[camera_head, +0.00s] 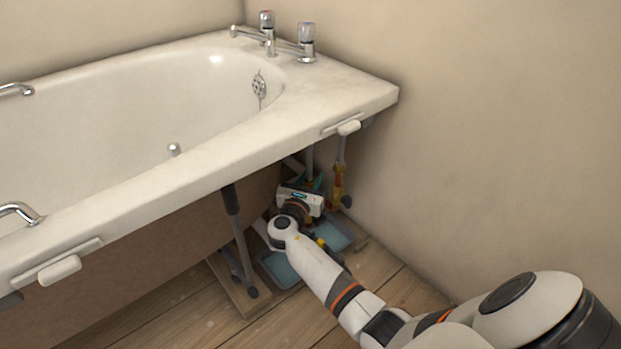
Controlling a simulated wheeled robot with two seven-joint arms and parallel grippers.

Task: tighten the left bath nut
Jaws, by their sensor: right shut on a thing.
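My right arm comes in from the lower right and reaches under the rim at the tap end of the white bath (340,100). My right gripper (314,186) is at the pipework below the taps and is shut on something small. The gripper's body and the shadow hide what it holds, so I cannot make it out. A teal patch shows right at the gripper. I cannot pick out the left bath nut; the gripper or the bath hides that spot. My left gripper is not in view.
A pipe with red and yellow fittings (338,186) stands just right of the gripper. Blue trays (283,271) lie on the wooden floor (190,318) below. A dark bath leg (238,235) stands to the left. The wall (480,130) closes off the right.

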